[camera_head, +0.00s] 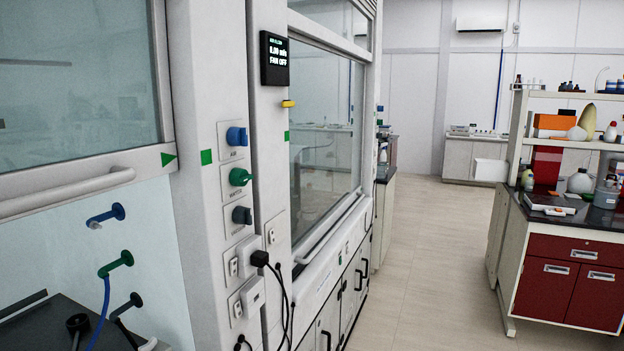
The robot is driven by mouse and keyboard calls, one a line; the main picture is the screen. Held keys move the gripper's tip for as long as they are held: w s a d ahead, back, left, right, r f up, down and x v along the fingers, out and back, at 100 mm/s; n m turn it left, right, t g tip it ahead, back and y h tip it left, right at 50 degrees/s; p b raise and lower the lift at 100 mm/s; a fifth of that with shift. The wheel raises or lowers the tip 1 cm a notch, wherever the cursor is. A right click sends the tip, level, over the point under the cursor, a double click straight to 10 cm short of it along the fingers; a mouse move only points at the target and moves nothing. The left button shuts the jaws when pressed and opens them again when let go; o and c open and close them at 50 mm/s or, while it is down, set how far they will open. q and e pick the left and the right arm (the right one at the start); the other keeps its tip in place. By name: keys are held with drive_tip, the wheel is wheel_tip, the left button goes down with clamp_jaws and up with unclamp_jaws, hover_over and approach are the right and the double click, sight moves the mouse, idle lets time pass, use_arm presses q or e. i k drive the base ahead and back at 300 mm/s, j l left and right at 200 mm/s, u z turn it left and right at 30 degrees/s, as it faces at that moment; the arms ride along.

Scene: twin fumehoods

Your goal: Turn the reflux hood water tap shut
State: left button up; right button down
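A green tap knob (240,177) sits on a plate on the white post between the two fumehoods, with small lettering below it that seems to read WATER. Its handle points roughly sideways, to the right. A green outlet (116,263) on the left hood's inner wall has a blue hose (101,310) hanging from it. I cannot see whether water runs. No lettering in view tells which hood is the reflux hood. Neither of my grippers is in view.
A black plug and cords (262,259) hang lower down. The left hood's sash handle (70,192) is raised. Clear floor (420,240) lies right, before a red-fronted bench (570,290).

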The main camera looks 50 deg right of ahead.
sight(239, 177)
drive_tip(key=z, duration=1.35)
